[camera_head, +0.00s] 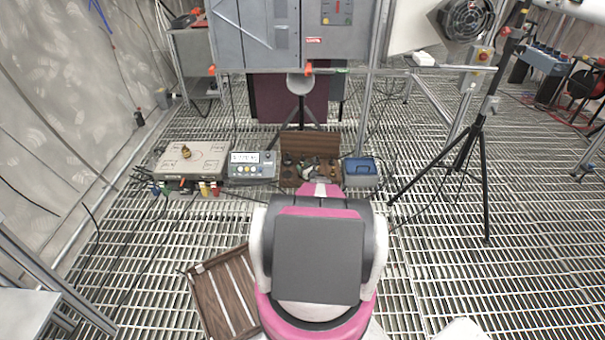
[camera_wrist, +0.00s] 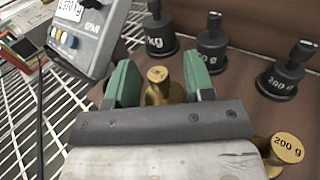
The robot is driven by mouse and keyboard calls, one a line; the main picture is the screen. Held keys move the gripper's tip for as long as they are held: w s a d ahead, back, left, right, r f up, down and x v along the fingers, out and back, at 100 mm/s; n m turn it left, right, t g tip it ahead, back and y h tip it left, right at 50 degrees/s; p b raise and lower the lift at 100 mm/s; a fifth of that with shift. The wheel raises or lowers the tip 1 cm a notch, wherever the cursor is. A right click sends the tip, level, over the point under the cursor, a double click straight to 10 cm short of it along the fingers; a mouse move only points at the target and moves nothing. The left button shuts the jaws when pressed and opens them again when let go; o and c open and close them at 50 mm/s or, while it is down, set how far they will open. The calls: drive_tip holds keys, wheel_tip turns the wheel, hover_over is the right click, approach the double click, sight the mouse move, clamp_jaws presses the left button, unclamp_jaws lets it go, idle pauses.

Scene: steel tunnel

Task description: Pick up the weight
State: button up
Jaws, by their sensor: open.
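My gripper (camera_wrist: 160,82) is open, with its two green fingertips on either side of a brass weight (camera_wrist: 158,76). The weight's knob and part of its body show between the fingers; its lower part is hidden behind the gripper body. I cannot tell whether either finger touches it. A second brass weight (camera_wrist: 286,149), marked 200 g, stands to the right of the gripper. Several black weights stand behind, including one on the left (camera_wrist: 160,38), one in the middle (camera_wrist: 211,48) and one on the right (camera_wrist: 285,77). In the head view my arm hides most of the gripper.
The weights stand in an open wooden case (camera_head: 311,142). A blue box (camera_head: 360,166) is to the right. A tripod (camera_head: 470,150) stands farther right.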

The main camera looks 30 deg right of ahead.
clamp_jaws()
drive_tip(key=shift+r, duration=0.1)
